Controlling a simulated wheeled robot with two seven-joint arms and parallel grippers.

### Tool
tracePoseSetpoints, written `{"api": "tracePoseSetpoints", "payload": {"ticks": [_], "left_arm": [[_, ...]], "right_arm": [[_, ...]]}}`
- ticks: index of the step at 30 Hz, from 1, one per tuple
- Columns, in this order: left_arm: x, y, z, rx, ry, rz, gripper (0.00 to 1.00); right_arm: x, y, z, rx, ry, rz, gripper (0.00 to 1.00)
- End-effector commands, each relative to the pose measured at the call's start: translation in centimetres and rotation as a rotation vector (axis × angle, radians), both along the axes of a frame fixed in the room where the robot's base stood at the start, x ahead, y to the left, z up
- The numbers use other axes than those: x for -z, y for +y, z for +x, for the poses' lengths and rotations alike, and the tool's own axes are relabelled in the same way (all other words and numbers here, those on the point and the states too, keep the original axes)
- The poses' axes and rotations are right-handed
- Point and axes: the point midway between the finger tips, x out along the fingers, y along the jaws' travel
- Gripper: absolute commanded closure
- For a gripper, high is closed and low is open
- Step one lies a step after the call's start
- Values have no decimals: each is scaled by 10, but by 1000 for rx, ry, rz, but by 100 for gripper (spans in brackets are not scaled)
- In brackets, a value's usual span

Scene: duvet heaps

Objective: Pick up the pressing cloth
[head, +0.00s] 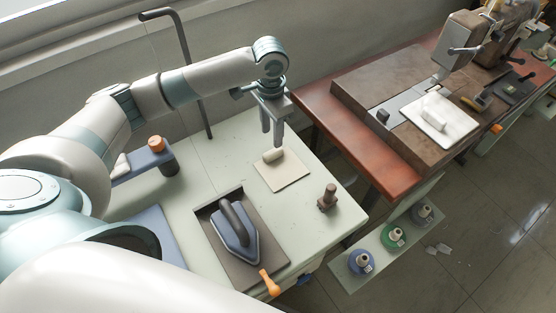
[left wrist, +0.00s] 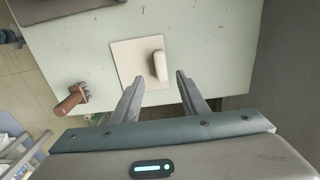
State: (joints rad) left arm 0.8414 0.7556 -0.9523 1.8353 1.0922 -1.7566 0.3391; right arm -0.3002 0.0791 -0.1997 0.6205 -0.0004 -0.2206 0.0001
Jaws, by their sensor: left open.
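The pressing cloth (head: 287,175) appears to be the flat cream square on the pale green table, with a raised, rounded cream fold or roll on it near its far edge. In the left wrist view the cloth (left wrist: 127,64) lies ahead of the fingers, its raised part (left wrist: 160,66) close to the gap between the fingertips. My left gripper (head: 272,142) is open and empty, pointing down just above the raised part; its two fingers also show in the left wrist view (left wrist: 158,78). I cannot tell whether they touch it. My right gripper is not in view.
A blue iron (head: 234,228) rests on a dark tray nearer me. A brown knobbed peg (head: 327,197) stands right of the cloth. Behind is a dark curved post (head: 196,90). A sewing table (head: 372,165) with another white pad (head: 440,120) stands right. Bare table lies around the cloth.

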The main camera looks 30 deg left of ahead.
Motion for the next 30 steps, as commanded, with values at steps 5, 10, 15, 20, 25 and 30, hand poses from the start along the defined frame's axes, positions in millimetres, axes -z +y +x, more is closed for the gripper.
{"api": "tracePoseSetpoints", "payload": {"ticks": [5,10,15,20,25,30], "left_arm": [[24,0,-1,-1,3,-1,59],[33,0,0,1,0,0,59],[33,0,0,1,-1,-1,59],[34,0,0,0,0,0,59],[43,0,1,-1,3,-1,59],[65,0,3,-1,3,1,59]], "right_arm": [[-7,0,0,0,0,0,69],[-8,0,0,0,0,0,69],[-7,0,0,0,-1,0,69],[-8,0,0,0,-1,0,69],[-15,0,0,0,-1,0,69],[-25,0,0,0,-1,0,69]]}}
